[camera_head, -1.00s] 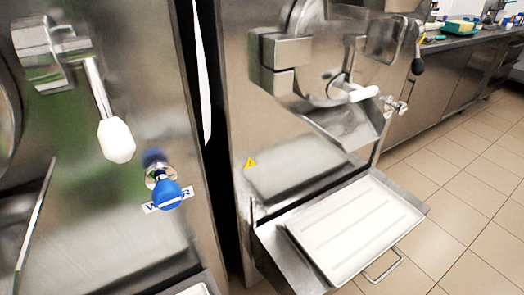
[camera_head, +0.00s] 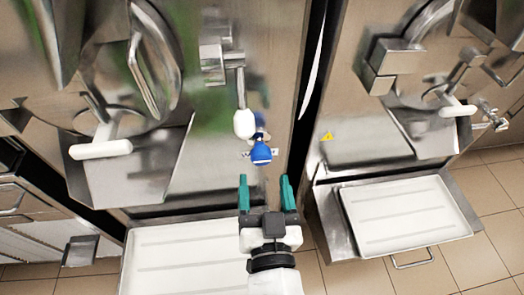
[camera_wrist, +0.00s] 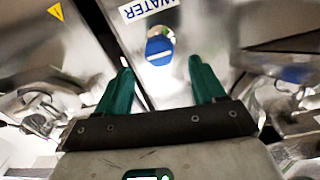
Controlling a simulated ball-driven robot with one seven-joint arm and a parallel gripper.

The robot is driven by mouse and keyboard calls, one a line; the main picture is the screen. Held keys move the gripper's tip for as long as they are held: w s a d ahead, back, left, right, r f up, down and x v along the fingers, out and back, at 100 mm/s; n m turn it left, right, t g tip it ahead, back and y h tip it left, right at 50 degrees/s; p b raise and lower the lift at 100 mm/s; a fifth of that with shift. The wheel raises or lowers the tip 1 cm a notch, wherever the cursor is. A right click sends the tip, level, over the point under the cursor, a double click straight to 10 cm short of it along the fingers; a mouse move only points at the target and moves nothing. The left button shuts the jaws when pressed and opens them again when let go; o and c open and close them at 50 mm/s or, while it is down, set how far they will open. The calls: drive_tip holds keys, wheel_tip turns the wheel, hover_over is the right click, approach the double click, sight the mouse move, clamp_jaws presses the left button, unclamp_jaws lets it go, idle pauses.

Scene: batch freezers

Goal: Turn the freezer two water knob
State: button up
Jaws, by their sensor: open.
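A blue round water knob (camera_head: 261,154) sticks out from the steel front of the freezer in the middle of the head view, below a white-tipped lever (camera_head: 244,122). In the wrist view the blue knob (camera_wrist: 159,50) shows a white bar and sits beside a "WATER" label (camera_wrist: 147,8). My gripper (camera_head: 264,184) is open and empty, with two green fingers pointing at the knob from below in the head view. In the wrist view my gripper (camera_wrist: 162,80) has the knob ahead, between the lines of its fingers. The fingers look apart from the knob.
A white tray (camera_head: 140,250) lies under the freezer's spout at lower left. A second freezer stands at right, with its own white tray (camera_head: 405,213) and a yellow warning sticker (camera_head: 327,137). A dark gap (camera_head: 311,75) separates the machines. Tiled floor (camera_head: 498,188) shows at right.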

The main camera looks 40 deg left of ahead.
sight(261, 161)
drive_tip(key=x, duration=0.7)
drive_tip(key=shift+p, duration=0.35)
drive_tip(key=c, duration=1)
drive_tip(key=shift+c, duration=0.2)
drive_tip(key=shift+w+n, duration=0.1)
drive_tip(key=shift+n, duration=0.2)
drive_tip(key=n, duration=0.5)
drive_tip(key=shift+n, duration=0.3)
drive_tip(key=n, duration=0.6)
drive_tip(key=shift+p, duration=0.35)
